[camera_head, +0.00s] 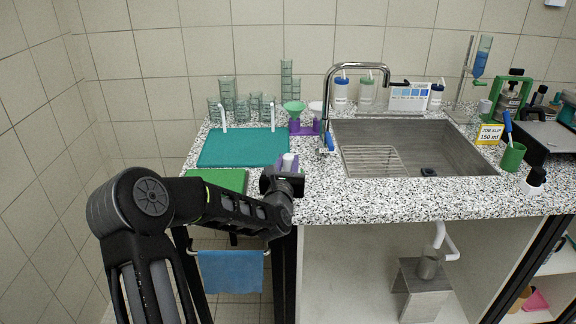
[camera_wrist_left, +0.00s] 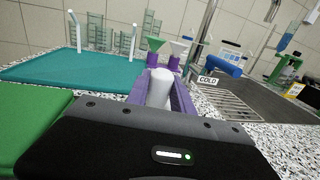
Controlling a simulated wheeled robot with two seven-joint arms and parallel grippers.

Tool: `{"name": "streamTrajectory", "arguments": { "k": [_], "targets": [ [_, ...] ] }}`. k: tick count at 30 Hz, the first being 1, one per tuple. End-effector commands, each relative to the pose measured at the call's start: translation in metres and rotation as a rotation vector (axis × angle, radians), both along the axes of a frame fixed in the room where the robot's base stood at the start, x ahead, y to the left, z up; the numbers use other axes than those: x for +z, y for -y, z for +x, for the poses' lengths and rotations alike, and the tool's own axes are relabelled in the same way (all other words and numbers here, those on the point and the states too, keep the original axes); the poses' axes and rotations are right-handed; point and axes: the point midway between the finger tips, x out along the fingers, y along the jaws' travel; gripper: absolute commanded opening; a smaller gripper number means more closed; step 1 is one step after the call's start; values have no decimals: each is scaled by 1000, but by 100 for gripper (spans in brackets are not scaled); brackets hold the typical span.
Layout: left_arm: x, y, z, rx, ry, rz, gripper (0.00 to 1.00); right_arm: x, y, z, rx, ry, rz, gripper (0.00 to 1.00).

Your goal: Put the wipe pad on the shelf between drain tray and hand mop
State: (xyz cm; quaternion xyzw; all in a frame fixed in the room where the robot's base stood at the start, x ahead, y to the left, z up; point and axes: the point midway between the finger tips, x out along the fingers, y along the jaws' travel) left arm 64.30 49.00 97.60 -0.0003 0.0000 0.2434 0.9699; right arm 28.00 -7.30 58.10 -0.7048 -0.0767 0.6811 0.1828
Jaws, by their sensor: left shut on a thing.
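My left gripper (camera_head: 289,164) is above the front left of the counter, just right of the green mat. In the left wrist view its purple fingers (camera_wrist_left: 162,92) are shut on a white, round-topped thing (camera_wrist_left: 160,86). Its lower part is hidden by the gripper body, so I cannot tell whether it is the wipe pad. A teal flat tray (camera_head: 243,149) with white upright pegs lies beyond the gripper to the left; I cannot tell whether it is the drain tray. I cannot make out the hand mop. My right gripper is out of view.
The speckled counter (camera_head: 350,208) has a sink (camera_head: 440,150) with a tall tap (camera_head: 326,95). A purple stand (camera_head: 303,127) holds funnels behind the gripper. A green mat (camera_head: 215,178) lies left. A blue cloth (camera_head: 231,271) hangs below. A pink thing (camera_head: 537,300) lies low right.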

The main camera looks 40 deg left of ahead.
Motion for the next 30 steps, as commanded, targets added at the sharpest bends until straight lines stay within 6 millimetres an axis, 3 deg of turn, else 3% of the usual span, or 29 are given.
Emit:
{"name": "streamTrajectory", "arguments": {
  "k": [3,14,15,23,30],
  "targets": [
    [-11,0,0,1,1,0,0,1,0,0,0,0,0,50],
    [-14,0,0,1,2,1,0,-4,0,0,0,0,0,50],
    [-14,0,0,0,1,0,29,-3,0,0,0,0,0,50],
    [-13,0,0,0,1,0,50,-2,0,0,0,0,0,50],
    [-13,0,0,0,1,0,50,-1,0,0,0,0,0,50]
  ]
}}
